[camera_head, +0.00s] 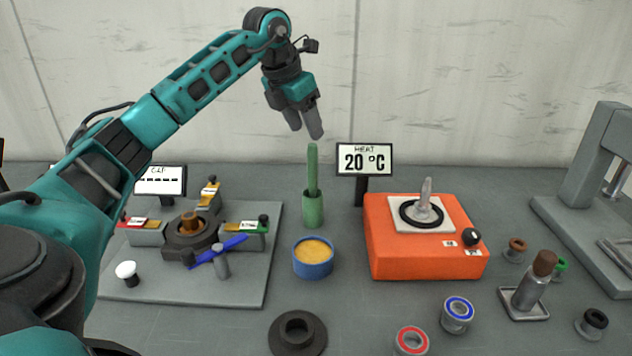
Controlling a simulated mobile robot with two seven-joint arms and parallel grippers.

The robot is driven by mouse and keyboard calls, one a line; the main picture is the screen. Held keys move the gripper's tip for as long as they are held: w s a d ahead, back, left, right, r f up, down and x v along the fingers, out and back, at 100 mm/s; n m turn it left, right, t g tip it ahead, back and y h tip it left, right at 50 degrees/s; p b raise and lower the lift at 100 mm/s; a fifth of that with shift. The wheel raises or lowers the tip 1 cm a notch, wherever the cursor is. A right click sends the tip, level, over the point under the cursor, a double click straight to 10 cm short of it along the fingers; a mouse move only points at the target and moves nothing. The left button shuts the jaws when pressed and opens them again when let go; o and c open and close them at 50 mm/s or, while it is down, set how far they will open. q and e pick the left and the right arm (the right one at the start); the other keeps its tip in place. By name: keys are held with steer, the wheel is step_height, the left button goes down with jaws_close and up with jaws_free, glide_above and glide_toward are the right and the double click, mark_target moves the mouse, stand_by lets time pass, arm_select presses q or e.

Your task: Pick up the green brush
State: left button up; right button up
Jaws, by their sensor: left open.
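The green brush (312,170) stands upright in a green cup-like holder (313,211) near the middle of the table. Its handle points up and its lower end is hidden in the holder. My left gripper (305,124) is above the brush handle, pointing down and slightly to the right, with its fingertips a little higher than the handle's top in the picture. It is open and empty, and appears apart from the brush. My right gripper is not in view.
A blue bowl of yellowish material (313,260) stands in front of the holder. A sign reading 20 °C (364,160) and an orange heater (425,255) stand to the right. A grey fixture plate (235,290) lies left. Several rings lie at the front right.

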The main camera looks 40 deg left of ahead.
mark_target(311, 145)
arm_select(q)
steer(key=x, duration=0.3)
steer(key=shift+w+f, duration=0.1)
steer(key=shift+f, duration=0.15)
steer(key=shift+s+x, duration=0.2)
steer(key=shift+x, duration=2.45)
steer(key=shift+f, duration=0.1)
steer(key=shift+c, duration=0.4)
jaws_close()
